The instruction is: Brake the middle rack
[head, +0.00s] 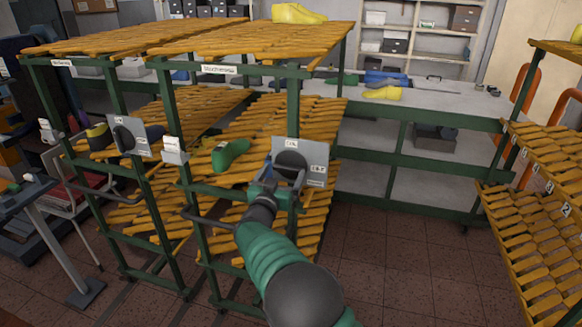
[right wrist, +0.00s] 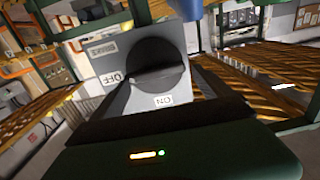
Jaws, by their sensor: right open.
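The middle rack (head: 293,118) has green posts and orange slatted shelves. A grey brake plate (head: 316,152) with a round dark dial is fixed to its front right post. In the right wrist view the dial (right wrist: 157,58) has a bar lying roughly level across it, and the plate (right wrist: 105,65) reads BRAKE, OFF and ON. My right gripper (head: 284,178) is open in front of the dial, with a finger to either side of its lower part. I cannot tell whether the fingers touch it. My left gripper is not in view.
The left rack (head: 115,88) has a similar dial plate (head: 129,137). A green shoe last (head: 229,153) lies on the middle rack's shelf, and a yellow one (head: 298,14) on top. Another rack (head: 548,210) stands at right. Tiled floor (head: 415,270) is clear between them.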

